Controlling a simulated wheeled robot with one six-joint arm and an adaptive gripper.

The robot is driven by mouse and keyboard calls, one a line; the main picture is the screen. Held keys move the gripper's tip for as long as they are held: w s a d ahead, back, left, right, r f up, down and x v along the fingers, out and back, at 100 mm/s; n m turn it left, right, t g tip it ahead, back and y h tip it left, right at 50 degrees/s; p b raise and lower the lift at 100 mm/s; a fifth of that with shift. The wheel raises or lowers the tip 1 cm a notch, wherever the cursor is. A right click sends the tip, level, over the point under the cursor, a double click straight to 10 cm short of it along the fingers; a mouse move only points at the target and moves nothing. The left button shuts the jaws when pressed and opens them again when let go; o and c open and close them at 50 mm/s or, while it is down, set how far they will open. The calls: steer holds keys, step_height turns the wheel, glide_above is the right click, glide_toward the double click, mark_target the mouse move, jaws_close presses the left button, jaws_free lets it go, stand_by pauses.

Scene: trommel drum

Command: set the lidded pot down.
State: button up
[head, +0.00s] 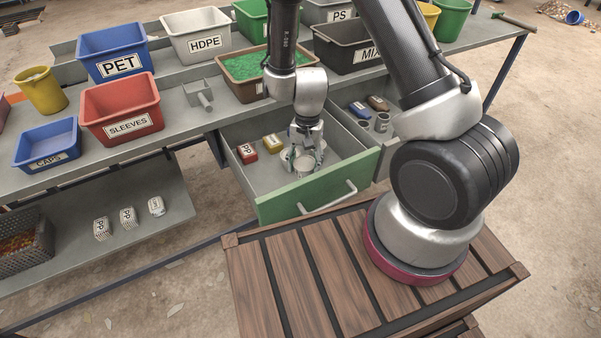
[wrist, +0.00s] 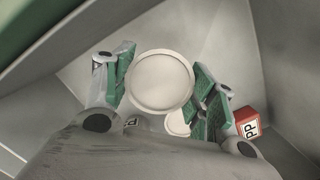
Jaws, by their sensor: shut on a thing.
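My gripper (head: 305,158) reaches down into the open drawer with the green front (head: 322,188). It is shut on a pale lidded pot (head: 304,169). In the wrist view the pot's round cream lid (wrist: 161,82) faces the camera between the green finger pads (wrist: 163,88). The pot's underside is hidden, so I cannot tell whether it touches the drawer floor (head: 266,176). A second pale round thing (wrist: 177,124) shows partly beside the pot, close to the right finger; most of it is hidden.
A compartment to the right holds blue and brown items and grey cylinders (head: 382,122). Labelled bins, such as the MIX bin (head: 345,52), stand on the bench above.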

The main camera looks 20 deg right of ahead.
mark_target(305, 175)
steer(key=shift+f, duration=2.4)
steer(key=shift+f, duration=0.15)
steer(key=o, duration=0.8)
